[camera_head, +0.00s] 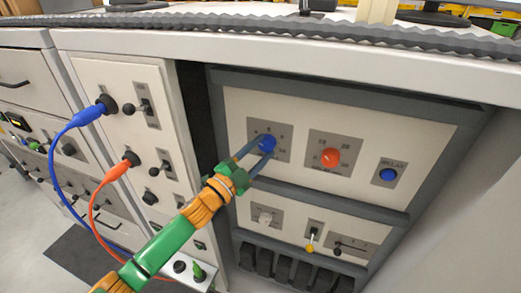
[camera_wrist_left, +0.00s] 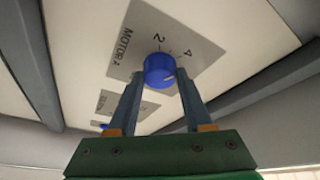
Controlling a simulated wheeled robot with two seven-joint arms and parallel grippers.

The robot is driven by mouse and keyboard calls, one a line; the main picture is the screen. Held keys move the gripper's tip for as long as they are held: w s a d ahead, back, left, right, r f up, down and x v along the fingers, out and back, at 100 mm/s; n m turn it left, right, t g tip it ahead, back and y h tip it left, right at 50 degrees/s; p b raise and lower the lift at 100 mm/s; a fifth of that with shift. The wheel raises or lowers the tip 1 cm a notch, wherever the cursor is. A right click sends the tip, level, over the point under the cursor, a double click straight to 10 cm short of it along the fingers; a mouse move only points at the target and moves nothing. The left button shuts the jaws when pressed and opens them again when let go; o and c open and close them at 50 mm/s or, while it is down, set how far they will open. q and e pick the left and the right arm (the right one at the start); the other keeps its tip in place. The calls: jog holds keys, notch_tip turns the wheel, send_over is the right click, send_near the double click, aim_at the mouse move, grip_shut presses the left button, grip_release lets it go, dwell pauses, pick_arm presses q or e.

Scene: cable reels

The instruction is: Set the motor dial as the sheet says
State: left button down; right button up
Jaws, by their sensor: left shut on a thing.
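The motor dial is a blue knob (camera_head: 267,142) on a grey plate (camera_head: 283,155) in the white upper panel. In the left wrist view the dial (camera_wrist_left: 158,70) sits on a plate lettered MOTOR, with the numerals 2 and 4 legible. A pale mark shows on the knob, but its exact setting is hard to read. My left gripper (camera_head: 261,147) has its two fingers on either side of the knob, shut on it; the wrist view shows the same grip (camera_wrist_left: 160,79). My right gripper is not in view. I cannot make out the sheet.
A red dial (camera_head: 330,157) and a blue knob (camera_head: 388,175) are to the right of the motor dial. A white knob (camera_head: 265,218) and a yellow-tipped switch (camera_head: 310,246) are below. Blue (camera_head: 57,142) and orange (camera_head: 91,208) cables hang at the left.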

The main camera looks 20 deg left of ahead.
pick_arm(q)
jog(key=shift+c, duration=1.6)
grip_release()
jog(key=shift+w, duration=0.1)
jog(key=shift+s+a+f, duration=0.15)
jog(key=shift+s+f, duration=0.1)
jog(key=shift+s, duration=0.15)
jog(key=r+b+v, duration=0.1)
jog(key=b+v, duration=0.1)
jog(key=v, duration=0.4)
jog(key=shift+s+f, duration=0.15)
jog(key=shift+f, duration=0.15)
jog(key=shift+a+f, duration=0.1)
